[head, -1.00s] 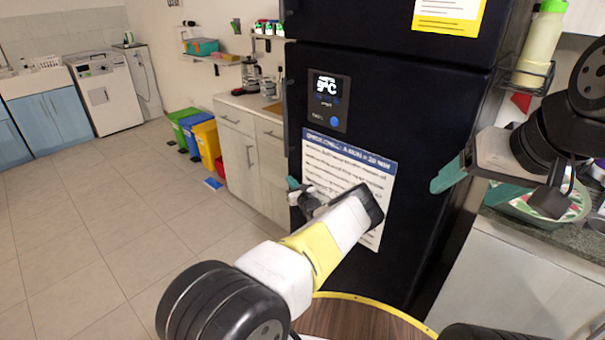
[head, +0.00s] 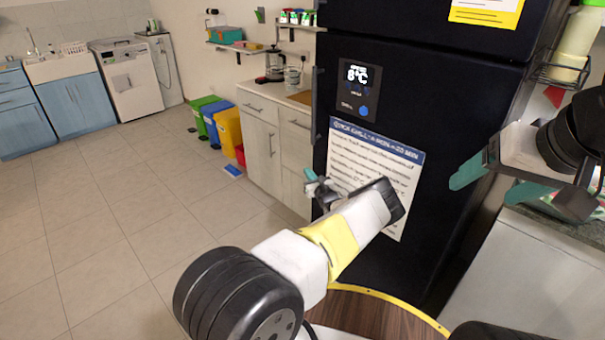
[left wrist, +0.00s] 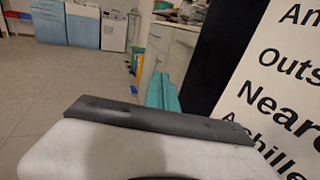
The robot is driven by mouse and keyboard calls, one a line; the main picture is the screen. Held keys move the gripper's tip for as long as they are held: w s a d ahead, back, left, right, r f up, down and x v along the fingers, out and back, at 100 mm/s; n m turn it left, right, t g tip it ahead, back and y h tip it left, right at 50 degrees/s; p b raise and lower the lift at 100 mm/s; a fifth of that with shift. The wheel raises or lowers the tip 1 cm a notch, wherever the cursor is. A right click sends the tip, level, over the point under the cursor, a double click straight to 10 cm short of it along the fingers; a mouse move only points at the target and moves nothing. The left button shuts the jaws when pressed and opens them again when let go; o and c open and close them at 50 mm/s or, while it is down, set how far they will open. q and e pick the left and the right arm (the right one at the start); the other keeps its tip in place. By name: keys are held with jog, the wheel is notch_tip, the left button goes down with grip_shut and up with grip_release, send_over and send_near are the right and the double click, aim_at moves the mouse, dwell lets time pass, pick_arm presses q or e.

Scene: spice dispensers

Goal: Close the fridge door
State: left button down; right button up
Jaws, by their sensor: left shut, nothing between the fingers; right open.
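The black fridge (head: 430,85) stands at the centre right in the head view. Its lower door (head: 410,110) carries a lit display (head: 358,90) and a printed notice (head: 395,170), with a handle along its left edge. The door looks flush with the body or nearly so; I cannot tell whether a small gap is left. My left gripper (head: 318,187) is shut and empty near the door's left edge, in front of the notice's lower left; contact is unclear. Its teal fingers show together in the left wrist view (left wrist: 163,95). My right gripper (head: 500,182) is open and empty, right of the fridge.
A counter with white cupboards (head: 260,145) stands left of the fridge, with green, blue, yellow and red bins (head: 228,130) beyond it. The tiled floor (head: 90,220) at left is clear. A counter (head: 560,225) is at the right, under my right arm.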

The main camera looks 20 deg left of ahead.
pick_arm(q)
jog(key=s+a, duration=0.4)
jog(key=s, duration=0.5)
jog(key=s+a+r+n+g+y, duration=0.2)
jog(key=s+a+r+n+g, duration=0.15)
jog(key=r+n, duration=0.25)
jog(key=s+a+r+n+g+y, duration=0.2)
jog(key=s+a+r+n+g, duration=0.1)
jog(key=r+n+g, duration=0.25)
jog(key=s+r+n+g+h, duration=0.4)
jog(key=s+r+n, duration=0.3)
jog(key=s+n, duration=0.15)
jog(key=s+d+r+n+t+h, duration=0.5)
jog(key=s+d+r+h, duration=0.9)
jog(key=s+d+r, duration=0.9)
jog(key=s+d+n, duration=0.2)
jog(key=s+d, duration=0.1)
jog(key=shift+s+d+r+t, duration=0.2)
jog(key=shift+s+d+t, duration=0.05)
jog(key=shift+t, duration=0.05)
